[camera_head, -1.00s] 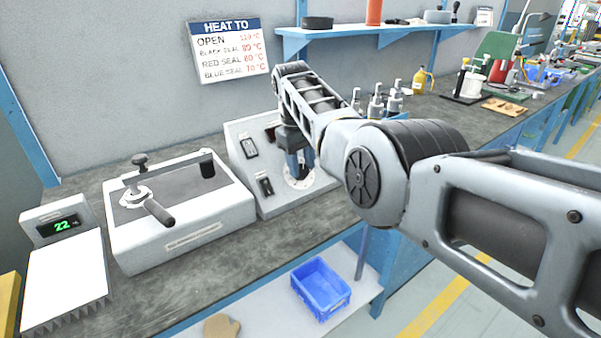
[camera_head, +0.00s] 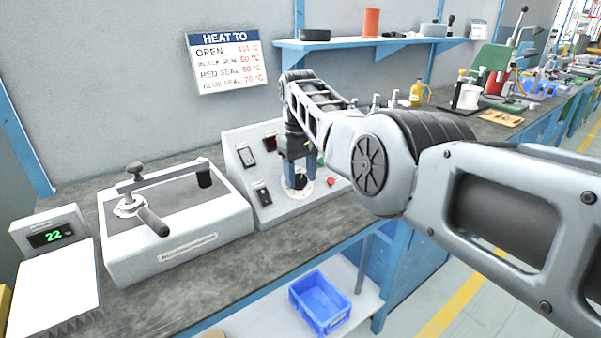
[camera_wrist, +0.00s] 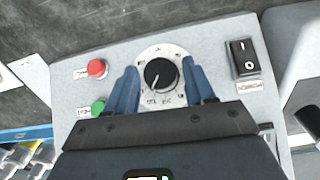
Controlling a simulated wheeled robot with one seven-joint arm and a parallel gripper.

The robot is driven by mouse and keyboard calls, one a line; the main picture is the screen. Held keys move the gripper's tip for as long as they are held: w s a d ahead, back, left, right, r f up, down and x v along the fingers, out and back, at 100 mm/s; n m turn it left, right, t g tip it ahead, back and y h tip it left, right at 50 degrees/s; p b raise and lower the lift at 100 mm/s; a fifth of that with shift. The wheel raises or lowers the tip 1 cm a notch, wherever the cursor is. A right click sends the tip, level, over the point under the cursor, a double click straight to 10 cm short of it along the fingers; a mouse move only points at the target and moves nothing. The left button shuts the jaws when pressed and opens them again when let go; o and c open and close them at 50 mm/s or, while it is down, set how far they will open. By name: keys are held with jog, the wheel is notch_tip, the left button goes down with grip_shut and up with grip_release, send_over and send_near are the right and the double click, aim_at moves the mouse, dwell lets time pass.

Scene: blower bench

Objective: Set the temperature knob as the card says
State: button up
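The temperature knob (camera_wrist: 160,73) is a black round knob with a pale pointer line, on a white dial printed with numbers too small to read. In the wrist view the two blue fingers of my gripper (camera_wrist: 158,82) stand on either side of it, open, with a gap to the knob on each side. In the head view my gripper (camera_head: 296,172) points down at the dial (camera_head: 304,190) on the sloped control box (camera_head: 284,208). The card (camera_head: 226,62) on the wall reads HEAT TO, with lines for OPEN, black seal, red seal and blue seal; its temperatures are partly blurred.
A red button (camera_wrist: 97,68) and green button (camera_wrist: 98,107) lie left of the dial in the wrist view, a black rocker switch (camera_wrist: 242,58) right. A lever device (camera_head: 175,225) and a unit with a green 22 display (camera_head: 50,236) stand left of the box.

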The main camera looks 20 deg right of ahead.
aim_at(300, 179)
jog(key=shift+o, duration=0.9)
jog(key=shift+r, duration=0.1)
jog(key=shift+a+r, duration=0.1)
jog(key=shift+r, duration=3.85)
